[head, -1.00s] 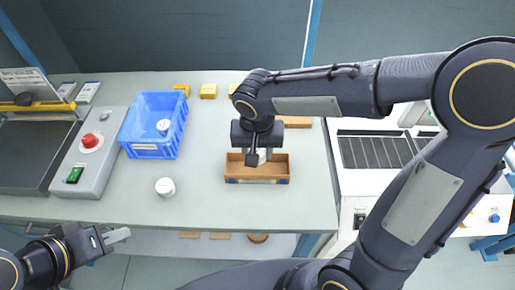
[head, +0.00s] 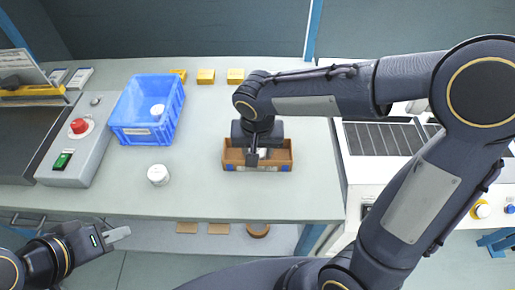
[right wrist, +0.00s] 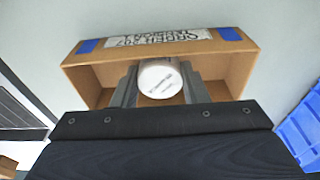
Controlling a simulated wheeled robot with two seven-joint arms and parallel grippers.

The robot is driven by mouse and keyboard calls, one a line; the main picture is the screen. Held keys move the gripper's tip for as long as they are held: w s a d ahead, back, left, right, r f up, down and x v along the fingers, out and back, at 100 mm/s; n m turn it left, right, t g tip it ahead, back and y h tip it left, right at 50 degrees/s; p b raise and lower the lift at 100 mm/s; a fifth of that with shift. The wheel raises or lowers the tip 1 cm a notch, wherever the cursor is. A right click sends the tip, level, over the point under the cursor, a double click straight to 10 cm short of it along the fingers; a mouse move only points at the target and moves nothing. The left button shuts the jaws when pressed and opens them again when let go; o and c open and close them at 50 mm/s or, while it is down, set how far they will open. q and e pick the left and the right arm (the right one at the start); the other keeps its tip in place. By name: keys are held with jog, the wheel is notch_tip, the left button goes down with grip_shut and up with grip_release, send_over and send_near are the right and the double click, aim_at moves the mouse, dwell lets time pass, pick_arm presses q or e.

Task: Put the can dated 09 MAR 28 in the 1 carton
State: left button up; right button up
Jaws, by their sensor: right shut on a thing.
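My right gripper (right wrist: 159,88) is shut on a white-topped can (right wrist: 160,78), with one finger on each side of it. In the right wrist view the can is at the mouth of an open brown carton (right wrist: 84,84); I cannot tell whether it touches the bottom. The small print on its lid is unreadable. The carton also shows in the head view (head: 284,167), below my right gripper (head: 257,158). Its label is upside down and unclear. My left gripper (head: 117,235) is away at the lower left, empty; its opening is unclear.
A white can (head: 158,175) stands on the table (head: 215,195), and another (head: 157,110) is inside the blue crate (head: 145,136). A control box (head: 76,150) with red and green buttons is at left. Several small yellow boxes (head: 206,76) line the back.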

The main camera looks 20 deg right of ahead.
jog(key=o, duration=1.1)
jog(key=shift+c, duration=0.2)
jog(key=shift+r, duration=0.1)
jog(key=r, duration=0.5)
jog(key=s+r+p, duration=0.1)
jog(key=r, duration=0.1)
jog(key=shift+a+r, duration=0.15)
jog(key=shift+r, duration=0.15)
jog(key=shift+s, duration=0.1)
jog(key=s+d+r+t+y+p, duration=0.2)
jog(key=s+d+p, duration=0.1)
jog(key=s, duration=0.4)
jog(key=s+d+r+n+t+y+p, duration=0.1)
jog(key=s+d+r+y+p, duration=0.1)
jog(key=s+d, duration=0.4)
jog(key=shift+s+d+r+t+p, duration=0.35)
jog(key=shift+s+r+p, duration=0.2)
jog(key=shift+s+p, duration=0.3)
